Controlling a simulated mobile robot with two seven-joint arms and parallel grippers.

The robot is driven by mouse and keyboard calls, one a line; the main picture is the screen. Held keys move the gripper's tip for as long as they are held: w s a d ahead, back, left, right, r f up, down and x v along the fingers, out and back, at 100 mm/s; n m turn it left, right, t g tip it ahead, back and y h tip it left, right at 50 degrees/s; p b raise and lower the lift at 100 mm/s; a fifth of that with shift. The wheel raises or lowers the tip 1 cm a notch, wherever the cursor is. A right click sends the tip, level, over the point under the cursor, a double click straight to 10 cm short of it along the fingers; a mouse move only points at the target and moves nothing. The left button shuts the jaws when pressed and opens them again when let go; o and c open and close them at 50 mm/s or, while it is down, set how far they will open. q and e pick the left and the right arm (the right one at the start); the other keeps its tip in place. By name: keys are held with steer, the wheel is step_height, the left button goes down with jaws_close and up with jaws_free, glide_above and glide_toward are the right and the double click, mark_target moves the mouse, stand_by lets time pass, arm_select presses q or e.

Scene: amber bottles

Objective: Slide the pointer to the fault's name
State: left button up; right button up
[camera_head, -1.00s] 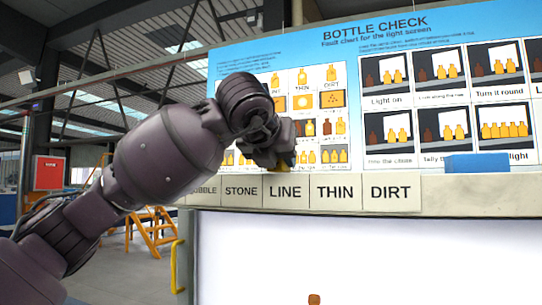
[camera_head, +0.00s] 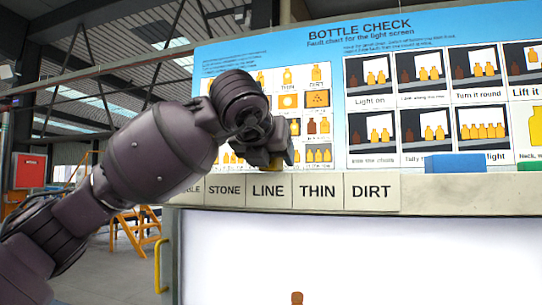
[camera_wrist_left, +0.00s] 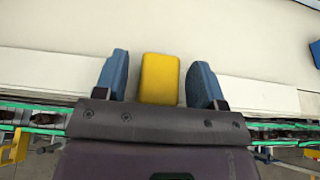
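The pointer, a yellow block (camera_wrist_left: 160,78), stands between the two blue fingers of my left gripper (camera_wrist_left: 161,82) in the left wrist view. A narrow gap shows on each side of it, so the fingers are around it but apart from it. In the head view my left gripper (camera_head: 275,158) is at the ledge above the LINE label (camera_head: 268,191), and only a small bit of the yellow pointer (camera_head: 276,165) shows beneath it. The BUBBLE label is partly hidden by my arm. My right gripper is not in view.
The fault chart board (camera_head: 330,60) rises behind the ledge (camera_head: 440,190). My left arm hides part of its left side. A blue block (camera_head: 456,164) and a green block (camera_head: 529,165) are on the ledge at the right. A small amber bottle (camera_head: 297,298) shows at the bottom.

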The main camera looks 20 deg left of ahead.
arm_select(q)
steer(key=v, duration=1)
steer(key=shift+s, duration=0.4)
stand_by(0.4)
